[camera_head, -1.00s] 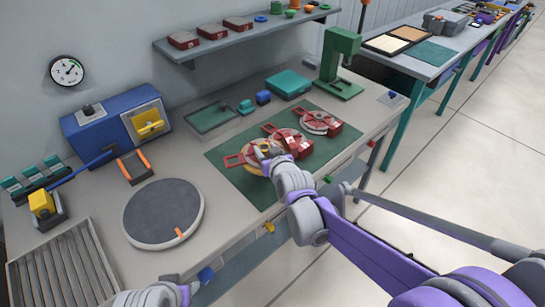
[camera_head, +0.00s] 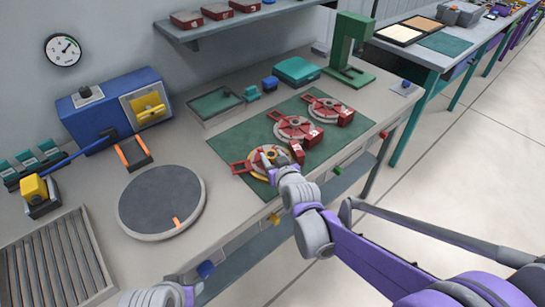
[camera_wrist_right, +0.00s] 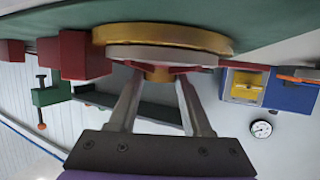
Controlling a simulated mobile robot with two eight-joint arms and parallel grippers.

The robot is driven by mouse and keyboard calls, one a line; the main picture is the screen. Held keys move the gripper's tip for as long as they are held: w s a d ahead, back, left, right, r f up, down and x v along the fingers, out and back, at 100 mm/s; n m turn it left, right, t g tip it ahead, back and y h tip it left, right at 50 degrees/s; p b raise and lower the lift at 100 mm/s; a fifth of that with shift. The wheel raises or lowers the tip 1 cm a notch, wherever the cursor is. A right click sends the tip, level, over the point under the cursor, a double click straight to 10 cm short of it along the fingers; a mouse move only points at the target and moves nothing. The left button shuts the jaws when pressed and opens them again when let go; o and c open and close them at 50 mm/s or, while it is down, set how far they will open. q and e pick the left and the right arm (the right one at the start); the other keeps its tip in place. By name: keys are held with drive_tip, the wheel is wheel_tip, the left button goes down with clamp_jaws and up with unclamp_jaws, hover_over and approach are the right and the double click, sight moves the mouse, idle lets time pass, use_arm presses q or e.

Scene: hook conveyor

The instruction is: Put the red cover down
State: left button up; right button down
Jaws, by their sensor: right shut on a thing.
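Three round assemblies with red parts stand in a row on the green mat (camera_head: 225,143). The nearest has a yellow-rimmed disc (camera_head: 262,177) and a red cover (camera_head: 241,167) with an arm sticking out to the left. My right gripper (camera_head: 270,160) is shut on the red cover at its hub, from above. In the right wrist view, inverted, the fingers (camera_wrist_right: 158,82) close around the small hub, with a thin red part (camera_wrist_right: 200,69) beside it and the gold-rimmed disc (camera_wrist_right: 165,36) beyond. Whether cover and disc touch is unclear. My left gripper (camera_head: 188,293) shows only partly at the bottom edge.
The middle (camera_head: 296,128) and far (camera_head: 325,108) assemblies stand close by, with red blocks between. A grey round turntable (camera_head: 160,202) lies to the left. A green press (camera_head: 350,50) stands behind right. Bare bench shows between turntable and mat.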

drive_tip(key=shift+c, duration=1.7)
unclamp_jaws()
drive_tip(key=shift+f, duration=0.1)
drive_tip(key=shift+r, duration=0.25)
drive_tip(key=p+v, duration=0.1)
drive_tip(key=v, duration=1.1)
